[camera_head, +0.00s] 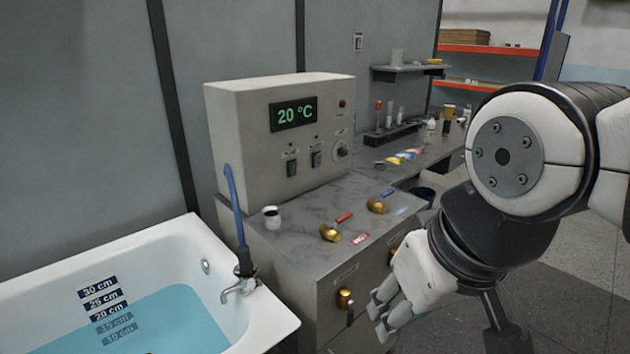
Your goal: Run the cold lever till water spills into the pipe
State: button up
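The blue lever (388,192) sits on a brass valve (376,206) on the grey countertop, with a blue label beside it. A red lever (344,217) sits on another brass valve (329,233), nearer the tub. The white bathtub (262,318) at lower left holds blue water (180,324) just below the 20 cm mark. A round overflow opening (206,267) is in its end wall, above the water. The spout (238,286) shows no clear stream. My gripper (379,321) points down-left, empty, with its fingers apart, in front of the cabinet and below the blue lever. No pipe is clearly visible.
A control box (235,140) reading 20 °C stands behind the levers. A brass valve with a dark handle (345,298) is on the cabinet front, close to my gripper. Floor is clear at lower right.

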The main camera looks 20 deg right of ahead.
aim_at(377, 200)
jog(key=z, duration=0.6)
jog(key=i+l+u, duration=0.1)
jog(key=i+l, duration=0.15)
jog(key=i, duration=0.25)
jog(key=i+l+u, duration=0.1)
jog(key=i+l, duration=0.25)
jog(key=i, duration=0.15)
